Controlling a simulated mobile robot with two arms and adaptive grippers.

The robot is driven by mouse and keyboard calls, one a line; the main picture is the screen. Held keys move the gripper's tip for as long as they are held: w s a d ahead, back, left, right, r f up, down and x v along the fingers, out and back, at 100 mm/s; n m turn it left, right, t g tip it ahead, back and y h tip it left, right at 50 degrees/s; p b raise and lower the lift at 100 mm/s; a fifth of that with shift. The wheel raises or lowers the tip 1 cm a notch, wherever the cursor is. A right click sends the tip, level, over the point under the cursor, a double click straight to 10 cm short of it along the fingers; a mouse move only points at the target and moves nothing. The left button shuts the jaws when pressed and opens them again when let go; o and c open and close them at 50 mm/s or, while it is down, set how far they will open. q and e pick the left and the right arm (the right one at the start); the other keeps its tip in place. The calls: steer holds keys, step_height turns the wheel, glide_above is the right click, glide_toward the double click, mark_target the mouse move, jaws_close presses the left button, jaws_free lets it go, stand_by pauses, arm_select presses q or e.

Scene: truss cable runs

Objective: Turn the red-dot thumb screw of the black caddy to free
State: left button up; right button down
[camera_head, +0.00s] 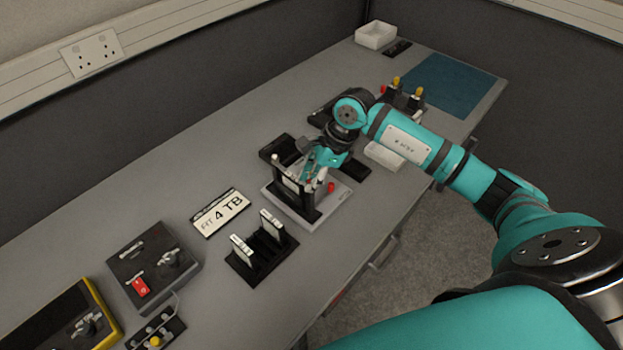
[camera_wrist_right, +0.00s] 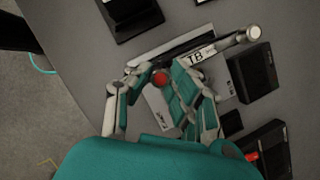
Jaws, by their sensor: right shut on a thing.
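The black caddy (camera_head: 309,211) stands upright on a light plate (camera_head: 292,218) near the table's front edge. Its red-dot thumb screw (camera_head: 331,187) shows on the near right side. In the right wrist view the red dot (camera_wrist_right: 160,78) lies between my fingers. My right gripper (camera_head: 318,170) comes down over the caddy from behind and is shut on the red-dot thumb screw; the fingers hide part of the caddy. In the wrist view the right gripper (camera_wrist_right: 163,82) partly covers a pale part lettered "TB". My left gripper is not in view.
A black rack (camera_head: 262,258) with two pale drives stands to the left, near a "FIT 4 TB" sign (camera_head: 221,213). Dark boxes (camera_head: 155,262) stand further left. A white tray (camera_head: 383,155), a blue mat (camera_head: 453,84) and a white bin (camera_head: 375,35) are to the right and back.

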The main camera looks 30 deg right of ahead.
steer(key=m+t+b, duration=0.1)
steer(key=m, duration=0.1)
steer(key=m+h+b, duration=0.1)
steer(key=m+b, duration=0.1)
steer(key=m, duration=0.1)
steer(key=shift+a+f+t, duration=0.1)
steer(key=shift+f+t, duration=0.05)
steer(key=shift+t, duration=0.25)
steer(key=m+h+b, duration=0.1)
steer(key=m+b, duration=0.1)
steer(key=m+t+b, duration=0.1)
steer(key=m+b, duration=0.1)
steer(key=m, duration=0.1)
steer(key=shift+a+m+h, duration=0.1)
steer(key=shift+m+h, duration=0.2)
steer(key=shift+h, duration=0.1)
steer(key=m+h+b, duration=0.1)
steer(key=m+b, duration=0.1)
steer(key=m, duration=0.2)
steer(key=shift+a+h, duration=0.1)
steer(key=shift+h, duration=0.3)
steer(key=shift+m+h+b, duration=0.7)
steer(key=shift+m+b, duration=0.3)
steer(key=shift+m, duration=1)
steer(key=shift+s, duration=0.1)
steer(key=c, duration=1.2)
jaws_free()
